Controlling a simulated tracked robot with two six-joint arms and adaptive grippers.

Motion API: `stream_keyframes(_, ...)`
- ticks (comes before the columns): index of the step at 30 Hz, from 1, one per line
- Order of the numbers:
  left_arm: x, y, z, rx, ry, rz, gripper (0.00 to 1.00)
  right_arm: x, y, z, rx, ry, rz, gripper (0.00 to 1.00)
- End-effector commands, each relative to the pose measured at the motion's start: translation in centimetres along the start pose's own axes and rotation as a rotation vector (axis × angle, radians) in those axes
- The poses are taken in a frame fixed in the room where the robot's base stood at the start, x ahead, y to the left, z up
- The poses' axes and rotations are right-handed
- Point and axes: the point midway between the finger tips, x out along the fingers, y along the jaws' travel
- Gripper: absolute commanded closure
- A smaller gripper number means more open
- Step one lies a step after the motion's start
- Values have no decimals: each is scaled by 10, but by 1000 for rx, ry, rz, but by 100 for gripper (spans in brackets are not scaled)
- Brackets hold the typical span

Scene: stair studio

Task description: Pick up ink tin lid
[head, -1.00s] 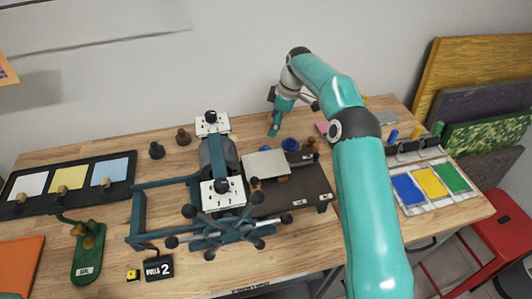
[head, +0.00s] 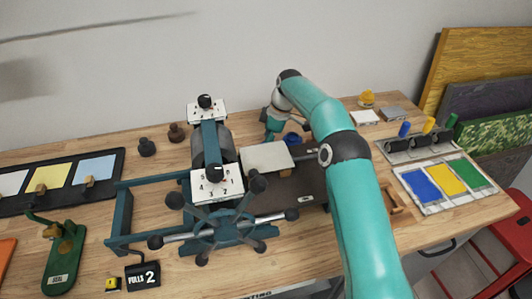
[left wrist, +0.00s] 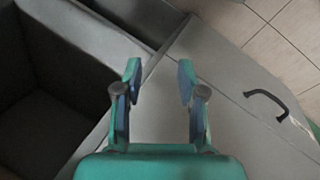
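A small round blue thing (head: 292,139), possibly an ink tin or its lid, is on the table behind the grey plate of the press, partly hidden by my right arm. I cannot tell tin from lid. My right gripper (head: 270,128) is just left of it, behind the press, pointing down; its fingers are small and partly hidden, so its opening is unclear. My left gripper (left wrist: 156,85) shows only in the left wrist view, open and empty, above a grey cabinet surface with a black handle.
The press (head: 215,165) with its spoked wheel fills the table's middle. A tray with blue, yellow and green patches (head: 445,180) lies at right, near colored-handled tools. A red stool (head: 510,245) is beyond the right edge.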

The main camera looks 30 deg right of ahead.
Motion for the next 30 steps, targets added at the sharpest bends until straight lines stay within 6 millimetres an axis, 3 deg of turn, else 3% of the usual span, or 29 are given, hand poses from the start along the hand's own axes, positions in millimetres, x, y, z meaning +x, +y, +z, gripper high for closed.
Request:
stream_keyframes(8, 1, 0, 0, 0, 0, 0, 60, 3, 0, -1, -2, 0, -1, 21)
stream_keyframes(17, 1, -1, 0, 0, 0, 0, 60, 3, 0, -2, -2, 0, -1, 71)
stream_keyframes(30, 1, 0, 0, 0, 0, 0, 60, -4, 0, -4, -3, 1, 2, 73)
